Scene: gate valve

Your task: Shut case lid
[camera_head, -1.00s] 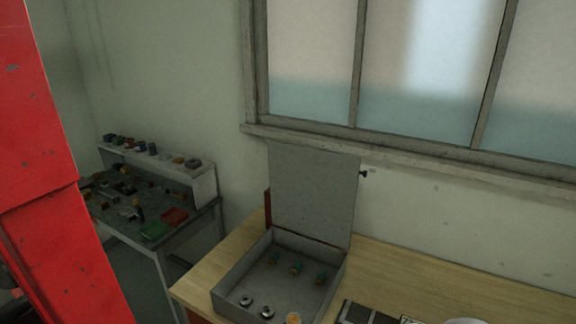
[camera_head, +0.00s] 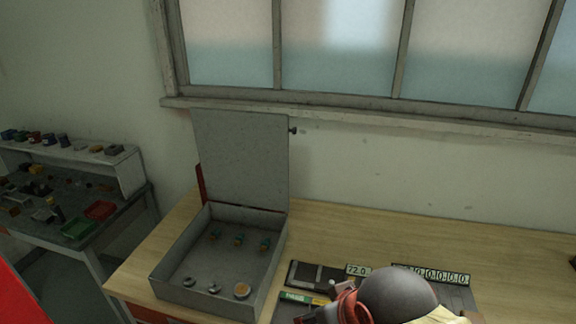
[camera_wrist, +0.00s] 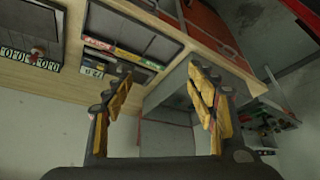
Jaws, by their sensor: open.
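The grey case (camera_head: 222,262) stands on the left part of the wooden bench, with several small parts inside. Its lid (camera_head: 243,158) is open and stands upright at the back, in front of the wall below the window. In the wrist view the picture appears turned over, and the case (camera_wrist: 172,100) shows beyond my gripper's fingers. My gripper (camera_wrist: 160,95) is open with nothing between its yellow-padded fingers. It appears apart from the lid. In the head view part of my arm shows at the bottom, but the fingertips are hidden there.
Black trays (camera_head: 318,274) and number plates (camera_head: 358,270) lie on the bench (camera_head: 345,235) right of the case. A small knob (camera_head: 293,130) sits beside the lid's upper right edge. A side table (camera_head: 75,215) with small parts stands at the left.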

